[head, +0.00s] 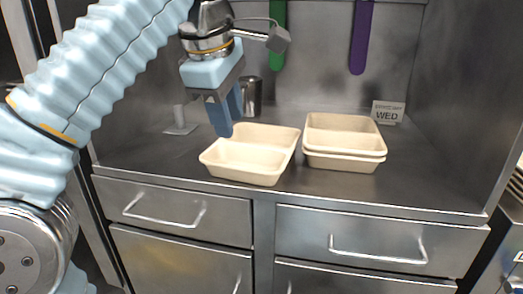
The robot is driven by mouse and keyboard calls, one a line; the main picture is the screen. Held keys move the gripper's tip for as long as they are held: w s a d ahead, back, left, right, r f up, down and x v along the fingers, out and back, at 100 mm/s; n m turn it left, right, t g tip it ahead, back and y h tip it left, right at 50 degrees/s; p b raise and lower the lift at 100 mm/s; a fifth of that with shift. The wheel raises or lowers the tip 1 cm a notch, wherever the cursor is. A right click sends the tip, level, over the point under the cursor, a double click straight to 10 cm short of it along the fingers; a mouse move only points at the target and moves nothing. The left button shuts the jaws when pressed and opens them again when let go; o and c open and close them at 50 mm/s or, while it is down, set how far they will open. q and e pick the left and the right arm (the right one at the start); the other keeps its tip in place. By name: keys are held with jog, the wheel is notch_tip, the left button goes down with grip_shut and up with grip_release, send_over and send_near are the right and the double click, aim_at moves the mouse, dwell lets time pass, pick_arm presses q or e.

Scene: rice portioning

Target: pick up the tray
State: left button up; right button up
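A single empty beige tray (243,173) sits on the steel counter, left of a stack of similar trays (342,160). My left gripper (229,124) points down at the back left of the single tray, its blue fingertips close to the back rim. I cannot tell whether the fingers touch the rim or are above or behind it. The fingers overlap in this view, so their gap is unclear. My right gripper is not in view.
A metal cup (252,92) stands behind my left gripper. A small holder (180,124) is at the back left, and a "WED" sign (388,111) at the back right. Green (277,40) and purple (362,38) utensils hang behind. The counter's right side is clear.

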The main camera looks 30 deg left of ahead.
aim_at(236, 167)
pick_arm(q)
jog(key=b+x, duration=0.1)
jog(key=x, duration=0.3)
jog(key=b+x, duration=0.1)
jog(key=x, duration=0.2)
jog(key=s+x, duration=0.1)
jog(key=x, duration=0.3)
jog(key=shift+w+a+f+b, duration=0.1)
jog(key=shift+a+f+b, duration=0.15)
jog(key=shift+f+b, duration=0.2)
jog(key=shift+w+f, duration=0.15)
jog(key=shift+f, duration=0.15)
jog(key=shift+c, duration=0.3)
grip_shut()
